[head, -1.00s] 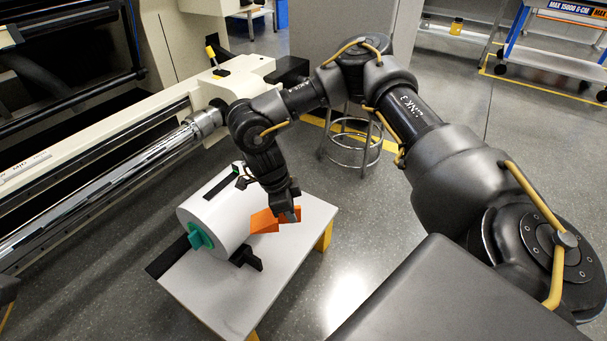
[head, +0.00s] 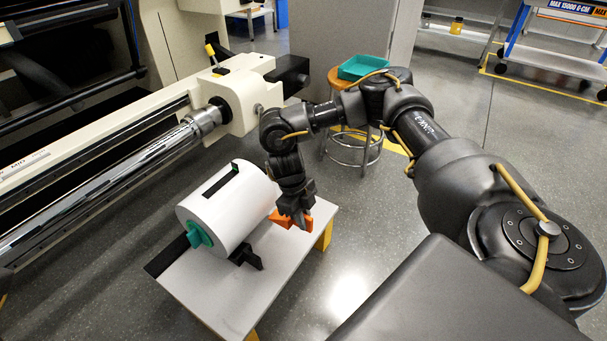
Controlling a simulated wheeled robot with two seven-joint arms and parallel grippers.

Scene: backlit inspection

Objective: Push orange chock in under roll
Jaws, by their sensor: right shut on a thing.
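A white roll (head: 240,215) with a green plug (head: 199,235) in its near end lies on a small white table (head: 262,292). The orange chock (head: 280,218) is at the roll's right side, near its far end. Whether it touches the roll I cannot tell. My right gripper (head: 298,222) points down and is shut on the chock, with orange showing on both sides of the fingers. A black chock (head: 247,257) stands against the roll's near right side. My left gripper is not in view.
A machine with a long shiny bar (head: 120,185) runs along the left behind the table. A stool (head: 350,143) with a teal tray (head: 364,67) stands beyond my right arm. The table's near right part is bare.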

